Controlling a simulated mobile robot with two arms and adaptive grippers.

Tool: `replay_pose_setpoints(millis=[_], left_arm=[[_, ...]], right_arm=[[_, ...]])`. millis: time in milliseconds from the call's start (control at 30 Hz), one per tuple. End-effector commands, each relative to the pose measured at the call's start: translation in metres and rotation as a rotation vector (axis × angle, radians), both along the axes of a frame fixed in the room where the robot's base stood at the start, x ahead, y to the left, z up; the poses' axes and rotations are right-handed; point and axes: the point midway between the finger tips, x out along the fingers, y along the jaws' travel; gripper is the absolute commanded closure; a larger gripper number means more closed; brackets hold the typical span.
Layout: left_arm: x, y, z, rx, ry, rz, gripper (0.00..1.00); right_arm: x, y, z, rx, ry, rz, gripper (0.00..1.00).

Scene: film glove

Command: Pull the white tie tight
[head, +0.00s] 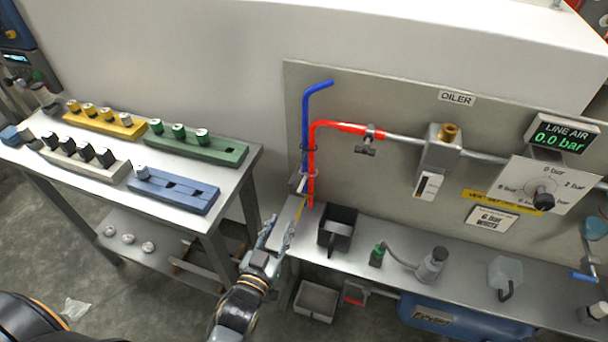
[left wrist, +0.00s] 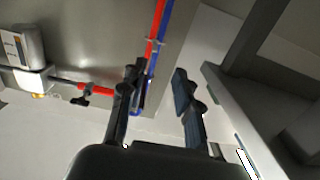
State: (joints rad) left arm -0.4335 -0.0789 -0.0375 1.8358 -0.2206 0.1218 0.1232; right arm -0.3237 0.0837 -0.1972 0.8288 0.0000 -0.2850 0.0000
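A red hose (head: 311,165) and a blue hose (head: 305,128) run side by side down the left end of the grey panel. A small pale piece (head: 298,182), perhaps the white tie, sits at the hoses low down; its loop and tail are too small to tell. In the left wrist view a pale band (left wrist: 157,42) crosses both hoses. My left gripper (head: 278,234) is below and left of the hoses, fingers apart and empty. In the left wrist view its fingertips (left wrist: 157,72) are spread, with the near hoses beside and partly behind the left finger. My right gripper is out of view.
A black open bin (head: 337,242) stands on the shelf right of the hoses. Beyond it are a small green-capped item (head: 377,254) and a grey bottle (head: 432,265). The side table (head: 240,160) with coloured racks stands left. A gauge panel (head: 545,185) is at right.

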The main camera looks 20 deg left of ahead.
Motion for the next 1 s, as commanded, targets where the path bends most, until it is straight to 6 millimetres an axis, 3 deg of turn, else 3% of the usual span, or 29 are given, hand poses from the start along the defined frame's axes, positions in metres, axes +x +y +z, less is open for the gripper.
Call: replay_pose_setpoints(millis=[33,100,233,467,800,1000], left_arm=[[0.000,-0.001,0.007,-0.004,-0.011,0.001,0.68],[-0.001,-0.002,0.007,-0.007,-0.026,0.000,0.68],[-0.002,-0.004,0.007,-0.008,-0.044,-0.002,0.68],[0.021,-0.005,0.007,-0.009,-0.050,-0.002,0.68],[0.093,-0.007,0.006,-0.009,-0.048,-0.002,0.68],[0.123,-0.008,0.006,-0.009,-0.047,-0.002,0.68]], right_arm=[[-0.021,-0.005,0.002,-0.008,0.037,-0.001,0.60],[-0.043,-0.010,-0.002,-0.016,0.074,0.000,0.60],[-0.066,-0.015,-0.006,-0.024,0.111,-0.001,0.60],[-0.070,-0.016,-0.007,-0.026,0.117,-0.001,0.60],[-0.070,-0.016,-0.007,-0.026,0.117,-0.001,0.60],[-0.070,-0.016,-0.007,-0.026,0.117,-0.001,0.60]])
